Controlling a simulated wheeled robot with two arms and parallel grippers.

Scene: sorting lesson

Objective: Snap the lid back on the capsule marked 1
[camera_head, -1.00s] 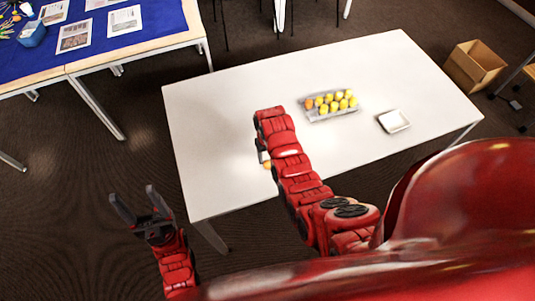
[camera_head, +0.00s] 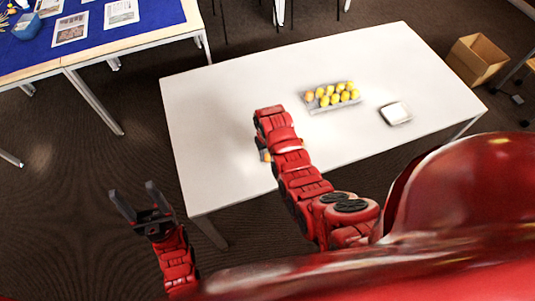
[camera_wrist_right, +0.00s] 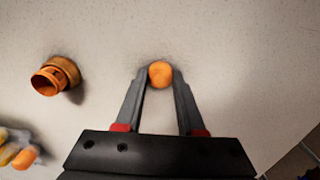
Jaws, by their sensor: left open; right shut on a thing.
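My right gripper (camera_wrist_right: 160,80) is shut on a small round orange piece (camera_wrist_right: 160,73), which looks like the lid, just above the white table. An open orange capsule cup (camera_wrist_right: 55,77) lies tilted on the table to its left in the right wrist view, apart from the gripper, its mouth facing lower left. No number is readable. In the head view my right arm hides its gripper; an orange bit (camera_head: 267,155) shows at the arm's left edge, and I cannot tell which piece it is. My left gripper (camera_head: 135,202) is open and empty, off the table's left side.
A grey tray (camera_head: 335,108) of several yellow and orange capsules stands on the white table (camera_head: 215,110). A small white dish (camera_head: 395,113) is to its right. A cardboard box (camera_head: 476,60) is on the floor. The table's left part is clear.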

